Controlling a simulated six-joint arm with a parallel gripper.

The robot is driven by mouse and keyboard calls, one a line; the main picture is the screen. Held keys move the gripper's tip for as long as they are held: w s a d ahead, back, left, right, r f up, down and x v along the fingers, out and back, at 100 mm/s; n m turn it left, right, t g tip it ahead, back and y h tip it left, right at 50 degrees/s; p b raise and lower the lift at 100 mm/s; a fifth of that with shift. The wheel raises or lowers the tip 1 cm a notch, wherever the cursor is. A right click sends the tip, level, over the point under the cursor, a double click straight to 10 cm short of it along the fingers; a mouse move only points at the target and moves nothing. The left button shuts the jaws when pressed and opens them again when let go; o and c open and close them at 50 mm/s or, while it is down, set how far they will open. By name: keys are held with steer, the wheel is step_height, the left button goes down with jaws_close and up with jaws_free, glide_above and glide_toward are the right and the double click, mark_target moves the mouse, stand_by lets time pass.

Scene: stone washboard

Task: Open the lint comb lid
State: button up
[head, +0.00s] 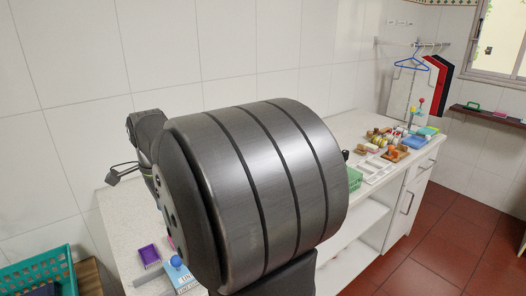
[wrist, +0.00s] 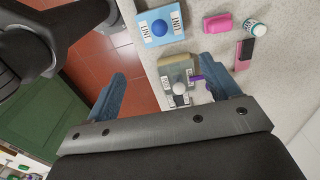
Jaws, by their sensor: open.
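In the wrist view my gripper (wrist: 163,68) is open, with its two blue fingers wide apart. Between them is a small grey-tan box (wrist: 176,72) with a pale round knob (wrist: 180,89) and white label patches too small to read. A light-blue box (wrist: 160,24) with a blue knob lies beyond the fingers; its white labels look like "UNI" or "LINT". A blue box with a blue knob (head: 176,262) also shows at the bottom of the head view, partly hidden by my arm. I cannot tell which box is the lint comb. No contact with either box is visible.
A pink object (wrist: 217,24), a small white jar (wrist: 255,29) and a pink-and-black item (wrist: 244,53) lie on the counter nearby. The counter edge drops to a red tiled floor (wrist: 103,62).

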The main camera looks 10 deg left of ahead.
steer(key=shift+w+a+r+m+g+h, duration=0.2)
steer(key=shift+w+a+r+m+g, duration=0.2)
steer(key=shift+w+a, duration=0.15)
steer(key=shift+w+a+r+m+g+h, duration=0.25)
steer(key=shift+w+a+m+g, duration=0.15)
steer(key=shift+w+a, duration=0.15)
steer(key=c, duration=0.5)
glide_toward(174, 256)
steer(key=f, duration=0.6)
steer(key=s+d+f, duration=0.1)
steer(key=f, duration=0.3)
steer(key=shift+d, duration=0.1)
steer(key=shift+c, duration=0.2)
steer(key=shift+s+r, duration=0.1)
jaws_close()
